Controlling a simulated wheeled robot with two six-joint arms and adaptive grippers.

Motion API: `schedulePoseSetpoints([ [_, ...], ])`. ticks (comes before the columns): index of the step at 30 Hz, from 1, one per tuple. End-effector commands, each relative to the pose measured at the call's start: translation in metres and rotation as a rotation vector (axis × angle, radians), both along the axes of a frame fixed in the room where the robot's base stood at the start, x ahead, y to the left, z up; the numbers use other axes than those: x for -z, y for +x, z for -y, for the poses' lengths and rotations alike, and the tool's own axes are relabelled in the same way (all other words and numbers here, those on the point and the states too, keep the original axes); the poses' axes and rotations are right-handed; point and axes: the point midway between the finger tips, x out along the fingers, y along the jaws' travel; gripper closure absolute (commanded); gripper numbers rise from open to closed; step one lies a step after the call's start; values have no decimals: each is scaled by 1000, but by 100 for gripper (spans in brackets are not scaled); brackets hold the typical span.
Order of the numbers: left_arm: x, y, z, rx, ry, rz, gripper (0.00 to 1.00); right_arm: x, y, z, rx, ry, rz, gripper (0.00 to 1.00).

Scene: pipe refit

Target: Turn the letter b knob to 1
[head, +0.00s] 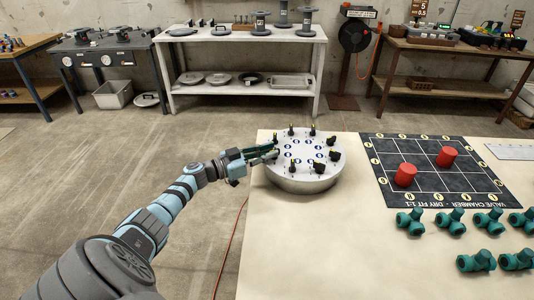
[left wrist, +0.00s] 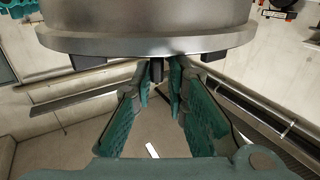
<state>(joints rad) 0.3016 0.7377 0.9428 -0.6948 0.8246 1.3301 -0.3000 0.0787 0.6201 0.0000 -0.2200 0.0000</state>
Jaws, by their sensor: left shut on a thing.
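A round silver device (head: 300,182) stands on the pale tabletop, with several black knobs around its rim and blue-and-white round marks on its top. The letters are too small to read, so I cannot tell which knob is letter b. My left gripper (head: 264,154) is at the device's left edge, shut on a dark knob there, which its fingers largely hide. In the left wrist view the green fingers (left wrist: 161,82) close around a small dark peg (left wrist: 156,70) beside the metal rim (left wrist: 145,42). My right gripper is not in view.
Several green pipe fittings (head: 410,221) stand in front of the mat. The near tabletop (head: 310,250) is clear. Workbenches line the back wall.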

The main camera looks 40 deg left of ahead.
Motion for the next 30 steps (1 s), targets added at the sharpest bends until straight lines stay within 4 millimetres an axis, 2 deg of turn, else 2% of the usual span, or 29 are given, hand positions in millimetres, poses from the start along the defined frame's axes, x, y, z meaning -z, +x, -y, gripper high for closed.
schedulePoseSetpoints([
  [1,0,0,1,4,-3,1,81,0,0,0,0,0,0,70],
  [3,0,0,1,4,-2,0,70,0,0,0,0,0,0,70],
  [14,1,-5,-2,0,1,-1,70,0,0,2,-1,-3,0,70],
  [17,2,-20,-8,0,5,-3,70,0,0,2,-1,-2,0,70],
  [24,2,-81,-32,4,4,-8,70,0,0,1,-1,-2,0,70],
  [27,2,-100,-40,5,4,-6,70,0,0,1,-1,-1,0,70],
  [30,1,-109,-44,3,2,-2,70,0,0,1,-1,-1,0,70],
])
